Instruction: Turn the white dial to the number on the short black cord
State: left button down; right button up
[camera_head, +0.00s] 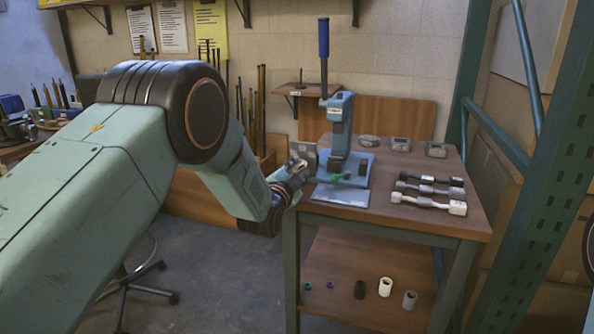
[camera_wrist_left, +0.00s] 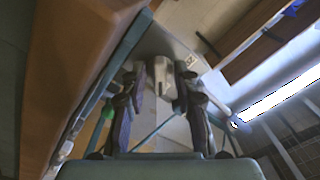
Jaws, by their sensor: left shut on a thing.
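My left gripper (camera_head: 298,168) reaches in from the left to a grey panel (camera_head: 306,154) beside the blue press. In the left wrist view, its two dark fingers (camera_wrist_left: 160,78) are shut on a pale piece (camera_wrist_left: 161,68) in front of a grey plate (camera_wrist_left: 158,42). I take this piece for the white dial; the fingers hide part of it, and no number is readable. Several cords lie side by side on the table's right. A black one (camera_head: 428,180) is at the back and a white one (camera_head: 430,203) at the front. Their markings are too small to read. My right gripper is not in view.
The blue lever press (camera_head: 339,130) stands on the wooden table (camera_head: 400,223) just right of the gripper. A green piece (camera_head: 340,177) is at its base. Small grey boxes (camera_head: 400,144) line the back. Small cylinders, including a white one (camera_head: 385,287), stand on the lower shelf.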

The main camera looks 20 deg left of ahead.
pick_arm(q)
jog(key=c, duration=1.4)
grip_release()
jog(key=shift+o, duration=0.2)
jog(key=shift+s, duration=0.1)
jog(key=s, duration=1.2)
jog(key=shift+a, duration=0.2)
